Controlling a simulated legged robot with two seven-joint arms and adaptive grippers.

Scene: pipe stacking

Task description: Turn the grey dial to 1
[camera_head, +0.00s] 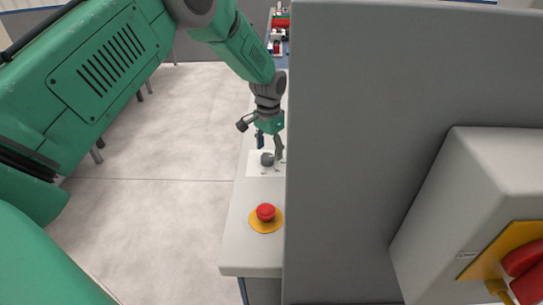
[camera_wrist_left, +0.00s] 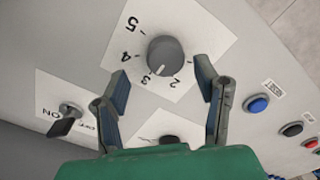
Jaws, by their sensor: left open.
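The grey dial (camera_wrist_left: 165,56) sits on a white label with numbers 2 to 5 visible around it in the left wrist view. Its white mark points down, around 2 and 3; I cannot tell exactly where. The 1 is not readable, perhaps behind the right-hand finger. The dial also shows in the head view (camera_head: 267,159), on the pale panel. My left gripper (camera_wrist_left: 162,75) is open, its fingers to either side of the dial and seemingly not touching it. In the head view my left gripper (camera_head: 270,145) is just above the dial. My right gripper is not in view.
A red emergency button (camera_head: 265,212) stands nearer me. A tall grey panel (camera_head: 370,120) blocks the right side.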

